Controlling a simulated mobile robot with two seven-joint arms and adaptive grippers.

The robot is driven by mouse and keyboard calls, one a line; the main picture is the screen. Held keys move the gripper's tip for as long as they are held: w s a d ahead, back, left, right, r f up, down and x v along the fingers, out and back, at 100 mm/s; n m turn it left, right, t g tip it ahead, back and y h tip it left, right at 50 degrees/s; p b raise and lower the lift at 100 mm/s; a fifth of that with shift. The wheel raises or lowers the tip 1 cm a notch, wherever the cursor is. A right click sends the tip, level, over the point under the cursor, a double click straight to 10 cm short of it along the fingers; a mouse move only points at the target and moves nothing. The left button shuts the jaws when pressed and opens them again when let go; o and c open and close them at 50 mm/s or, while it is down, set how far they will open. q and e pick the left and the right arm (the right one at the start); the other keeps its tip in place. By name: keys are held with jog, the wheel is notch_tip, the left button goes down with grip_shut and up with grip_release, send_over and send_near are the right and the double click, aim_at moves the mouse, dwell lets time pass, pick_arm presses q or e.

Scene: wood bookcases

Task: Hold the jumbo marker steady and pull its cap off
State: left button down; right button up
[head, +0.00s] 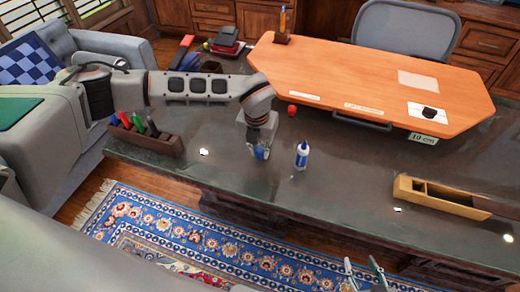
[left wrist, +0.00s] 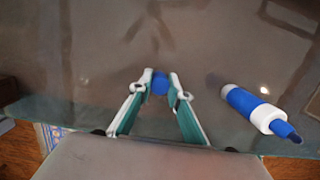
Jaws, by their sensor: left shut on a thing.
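The jumbo marker (head: 301,159) stands upright on the dark stone counter, with a blue body, white collar and blue tip showing. It also shows in the left wrist view (left wrist: 243,102), to the right of my left gripper and apart from it. My left gripper (head: 261,154) is just left of the marker, pointing down. It is shut on a small blue piece (left wrist: 160,84), which looks like the cap; the fingers hide part of it. My right gripper (head: 363,264) is at the bottom edge, its two fingers spread and empty, away from the marker.
A wooden holder (head: 145,139) with several coloured markers is on the left. A red ball (head: 292,110) sits behind the marker. An orange wooden board (head: 350,75) lies behind. A yellow wooden tray (head: 440,198) is at right. The counter around the marker is clear.

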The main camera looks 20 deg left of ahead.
pick_arm(q)
jog(key=c, duration=1.9)
grip_release()
jog(key=shift+f, duration=0.1)
notch_tip(320, 180, up, 12)
jog(key=s, duration=0.1)
jog(key=shift+s+b, duration=0.3)
jog(key=shift+s, duration=0.1)
